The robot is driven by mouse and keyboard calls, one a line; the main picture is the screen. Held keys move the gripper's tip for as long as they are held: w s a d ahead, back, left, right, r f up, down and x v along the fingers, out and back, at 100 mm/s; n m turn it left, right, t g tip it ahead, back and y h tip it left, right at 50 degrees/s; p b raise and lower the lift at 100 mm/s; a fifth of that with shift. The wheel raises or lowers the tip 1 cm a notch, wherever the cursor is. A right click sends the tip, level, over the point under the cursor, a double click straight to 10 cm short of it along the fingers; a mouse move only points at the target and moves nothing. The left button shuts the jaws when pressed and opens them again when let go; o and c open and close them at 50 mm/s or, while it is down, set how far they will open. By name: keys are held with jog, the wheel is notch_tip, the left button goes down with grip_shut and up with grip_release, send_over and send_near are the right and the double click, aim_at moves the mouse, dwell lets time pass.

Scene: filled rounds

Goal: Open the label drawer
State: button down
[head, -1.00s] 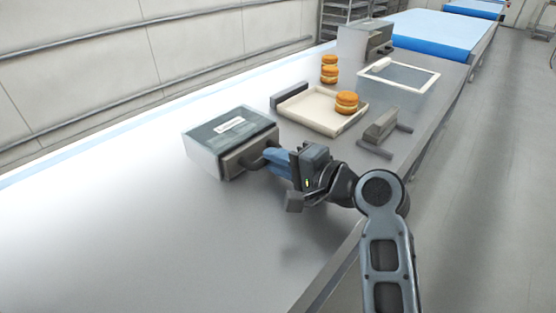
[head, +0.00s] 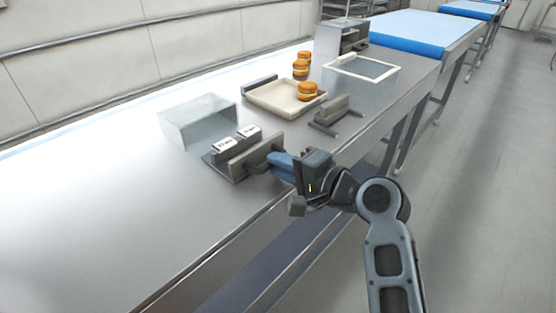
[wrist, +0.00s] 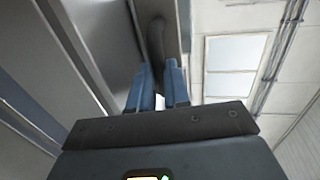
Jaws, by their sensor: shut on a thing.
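The label drawer (head: 227,165) is pulled out of its clear-sided housing (head: 183,132) on the steel table. Two white labelled pieces (head: 249,131) lie in the drawer. My gripper (head: 274,163) is shut on the drawer's dark handle (head: 257,169) at the drawer's front. In the wrist view, the blue fingers (wrist: 158,85) stand on both sides of the handle (wrist: 157,42). The fingers hide part of the handle in the head view.
A cream tray (head: 265,98) with a filled round (head: 307,91) on it lies behind the drawer. Stacked rounds (head: 301,66) stand beyond it. A grey block with bars (head: 331,110) and a clear box with a white rim (head: 372,83) stand to the right. The table's left front is clear.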

jog(key=shift+s+d, duration=0.2)
jog(key=shift+d, duration=0.05)
jog(key=c, duration=1.1)
grip_release()
jog(key=b+v, duration=0.1)
jog(key=v, duration=0.6)
jog(key=shift+s+d, duration=0.2)
jog(key=shift+d, duration=0.1)
